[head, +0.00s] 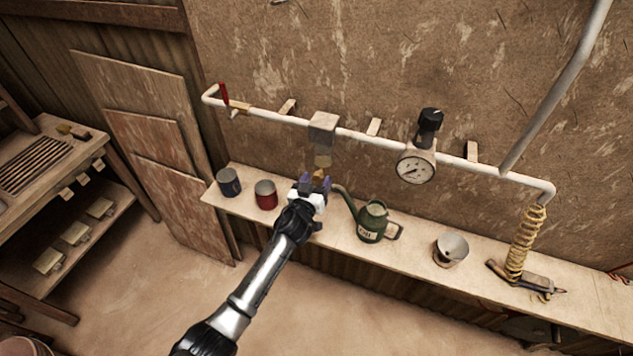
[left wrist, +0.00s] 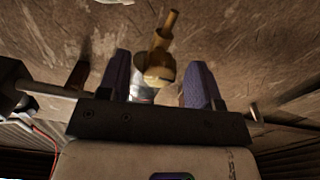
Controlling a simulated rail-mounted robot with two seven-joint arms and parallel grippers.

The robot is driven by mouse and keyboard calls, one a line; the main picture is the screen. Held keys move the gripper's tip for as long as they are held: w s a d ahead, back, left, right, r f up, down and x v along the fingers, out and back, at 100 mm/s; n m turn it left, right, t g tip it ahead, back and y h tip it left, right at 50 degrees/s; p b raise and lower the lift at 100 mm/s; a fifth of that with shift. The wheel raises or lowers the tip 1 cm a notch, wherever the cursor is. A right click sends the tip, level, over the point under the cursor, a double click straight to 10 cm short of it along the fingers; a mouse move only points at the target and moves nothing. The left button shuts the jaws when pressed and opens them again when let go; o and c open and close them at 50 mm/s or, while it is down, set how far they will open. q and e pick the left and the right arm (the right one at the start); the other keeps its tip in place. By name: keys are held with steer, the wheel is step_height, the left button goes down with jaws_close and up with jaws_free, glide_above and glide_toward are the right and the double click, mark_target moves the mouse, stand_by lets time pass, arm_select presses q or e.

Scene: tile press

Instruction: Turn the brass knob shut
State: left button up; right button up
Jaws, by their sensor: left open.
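The brass knob (left wrist: 160,72) shows in the left wrist view between the two purple fingers of my left gripper (left wrist: 160,88). The fingers are apart, with a gap on both sides of the knob. In the head view my left gripper (head: 314,184) is just below the grey block (head: 322,130) on the pipe, and a bit of brass (head: 319,172) shows at its fingertips. The gripper hides most of the knob there. My right gripper is in neither view.
A shelf (head: 300,230) runs under the pipe (head: 270,117). A gauge (head: 416,168) hangs on the pipe.

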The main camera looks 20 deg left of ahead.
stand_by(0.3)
arm_select(q)
steer(key=c, duration=0.9)
